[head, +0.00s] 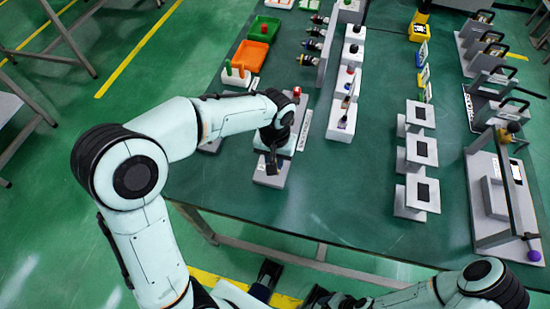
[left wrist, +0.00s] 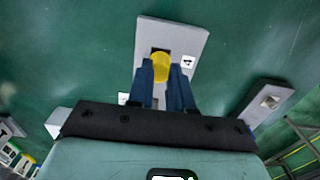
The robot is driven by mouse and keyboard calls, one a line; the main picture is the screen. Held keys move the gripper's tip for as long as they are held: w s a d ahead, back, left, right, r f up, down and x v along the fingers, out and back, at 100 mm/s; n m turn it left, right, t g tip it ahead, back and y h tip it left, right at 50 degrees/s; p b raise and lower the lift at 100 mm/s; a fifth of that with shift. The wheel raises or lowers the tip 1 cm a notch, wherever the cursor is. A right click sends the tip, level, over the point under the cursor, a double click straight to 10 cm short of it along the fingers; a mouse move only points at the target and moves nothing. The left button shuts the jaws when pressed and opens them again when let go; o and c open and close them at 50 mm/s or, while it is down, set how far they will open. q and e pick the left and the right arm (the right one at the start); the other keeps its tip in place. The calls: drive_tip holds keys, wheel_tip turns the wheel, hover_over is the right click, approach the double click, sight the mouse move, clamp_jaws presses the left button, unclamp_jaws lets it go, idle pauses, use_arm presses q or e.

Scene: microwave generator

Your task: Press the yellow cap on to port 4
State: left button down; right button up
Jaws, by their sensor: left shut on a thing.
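My left gripper (left wrist: 162,80) is shut on the yellow cap (left wrist: 161,68), with a blue finger on each side of it. The cap is at the dark opening of port 4 (left wrist: 160,49), in a light grey block (left wrist: 178,30) labelled 4. I cannot tell whether the cap touches the port or is in it. In the head view my left gripper (head: 271,163) points down over a grey block (head: 272,180) near the table's front edge, and hides the cap. My right arm is low at the right; its fingers are not clearly seen.
Other grey blocks stand nearby, one at the right (left wrist: 262,103) in the left wrist view. White switch boxes (head: 342,118), grey stands (head: 418,188) and a purple-knobbed fixture (head: 500,190) are to the right. Orange (head: 251,55) and green bins are behind. The table is clear between the rows.

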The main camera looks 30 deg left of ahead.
use_arm(q)
drive_tip(key=shift+f, duration=0.4)
idle(0.4)
drive_tip(key=c, duration=0.9)
unclamp_jaws()
drive_tip(key=shift+c, duration=0.2)
wheel_tip(320, 180, up, 14)
drive_tip(key=p, duration=0.2)
drive_tip(key=shift+f, duration=0.25)
